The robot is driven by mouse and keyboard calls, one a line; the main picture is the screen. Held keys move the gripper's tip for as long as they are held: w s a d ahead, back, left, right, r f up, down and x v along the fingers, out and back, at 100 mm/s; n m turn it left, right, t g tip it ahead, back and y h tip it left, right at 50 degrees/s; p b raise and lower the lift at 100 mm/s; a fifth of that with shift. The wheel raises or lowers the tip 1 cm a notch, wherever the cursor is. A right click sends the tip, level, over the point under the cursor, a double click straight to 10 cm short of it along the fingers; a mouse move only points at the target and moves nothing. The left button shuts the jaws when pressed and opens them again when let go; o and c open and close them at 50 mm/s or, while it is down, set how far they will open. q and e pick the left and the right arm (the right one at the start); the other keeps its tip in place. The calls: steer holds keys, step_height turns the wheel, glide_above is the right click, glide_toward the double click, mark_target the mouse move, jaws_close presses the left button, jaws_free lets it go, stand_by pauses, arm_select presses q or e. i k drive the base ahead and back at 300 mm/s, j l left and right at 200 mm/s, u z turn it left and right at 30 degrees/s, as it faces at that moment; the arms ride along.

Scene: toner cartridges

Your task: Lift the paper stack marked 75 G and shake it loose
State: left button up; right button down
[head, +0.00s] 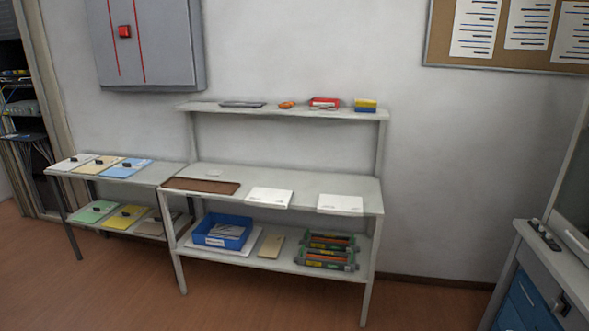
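Two white paper stacks lie flat on the main top of the grey shelf unit (315,182) in the head view. The left paper stack (269,198) is near the middle of that top, at its front edge. The right paper stack (340,204) is near the right end, also at the front edge. Small marks show on their front sides but are too small to read, so I cannot tell which is marked 75 G. Neither of my grippers is in view.
A brown mat (200,186) lies left of the stacks. Below are a blue bin (222,231) and green-and-black cartridges (327,250). Small items line the upper shelf (215,108). A side table (170,172) holds clipboards. Open floor (240,300) lies in front.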

mark_target(261, 197)
steer(key=i+l+u, duration=0.1)
steer(key=i, duration=0.5)
steer(key=i+l, duration=0.1)
steer(key=i, duration=0.5)
steer(key=i+l+u, duration=0.15)
steer(key=i, duration=0.45)
steer(key=i+l+u, duration=0.25)
steer(key=i+u, duration=0.2)
steer(key=i+l+u, duration=0.45)
steer(key=i, duration=0.15)
steer(key=k+l+z, duration=0.15)
steer(key=l+z, duration=0.15)
steer(key=z, duration=0.2)
